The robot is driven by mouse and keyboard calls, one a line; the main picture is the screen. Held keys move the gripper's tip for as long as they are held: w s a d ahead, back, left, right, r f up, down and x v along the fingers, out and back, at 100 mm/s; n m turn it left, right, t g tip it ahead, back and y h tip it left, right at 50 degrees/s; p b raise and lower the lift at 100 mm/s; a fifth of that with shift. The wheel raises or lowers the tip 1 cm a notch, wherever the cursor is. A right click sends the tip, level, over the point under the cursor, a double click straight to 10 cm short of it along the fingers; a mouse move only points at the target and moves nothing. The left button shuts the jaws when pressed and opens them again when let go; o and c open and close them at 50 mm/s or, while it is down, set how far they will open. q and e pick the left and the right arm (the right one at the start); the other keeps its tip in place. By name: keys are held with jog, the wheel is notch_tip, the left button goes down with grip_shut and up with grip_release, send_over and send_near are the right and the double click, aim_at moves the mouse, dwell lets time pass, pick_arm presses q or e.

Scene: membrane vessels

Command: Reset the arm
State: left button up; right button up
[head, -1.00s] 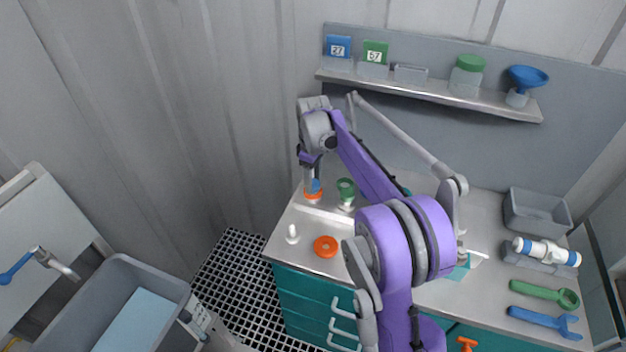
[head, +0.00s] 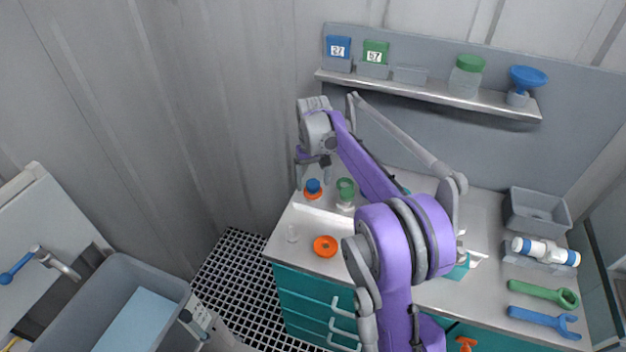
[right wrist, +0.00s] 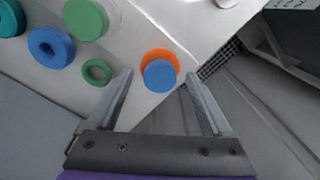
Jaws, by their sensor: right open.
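My right gripper (head: 305,158) is at the far left end of the bench, above a small vessel with a blue top (head: 313,186) and an orange base (head: 313,194). In the right wrist view my gripper (right wrist: 160,88) is open, and the blue top (right wrist: 160,76) shows between its two fingers, which are apart from it. The vessel stands upright on the bench. My left gripper is not in view.
A green-topped vessel (head: 346,188) stands just right of the blue one. An orange ring (head: 325,246) and a small pale piece (head: 292,233) lie nearer the front edge. A shelf (head: 430,88) runs along the back wall. A grey bin (head: 537,211) and wrenches (head: 544,293) are at right.

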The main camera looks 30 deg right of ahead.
notch_tip(320, 180, up, 5)
jog(key=shift+f+p, duration=0.15)
jog(key=shift+p, duration=0.95)
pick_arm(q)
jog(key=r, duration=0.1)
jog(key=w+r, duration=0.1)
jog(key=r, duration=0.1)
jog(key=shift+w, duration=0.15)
pick_arm(e)
jog(key=shift+w+f, duration=0.1)
jog(key=shift+f, duration=0.05)
jog(key=shift+s+a+r, duration=0.2)
jog(key=shift+s, duration=0.15)
jog(key=s+a+r+n+t, duration=0.1)
jog(key=s+a+r+t, duration=0.2)
jog(key=s+a, duration=0.85)
jog(key=s+a+f+n+t, duration=0.1)
jog(key=s+f, duration=0.2)
jog(key=s, duration=0.4)
jog(key=s+a+f+t, duration=0.1)
jog(key=s+f, duration=0.3)
jog(key=s, duration=0.4)
jog(key=shift+s+a+f+n+t, duration=0.2)
jog(key=shift+s+a+n+t, duration=0.15)
jog(key=shift+a, duration=0.2)
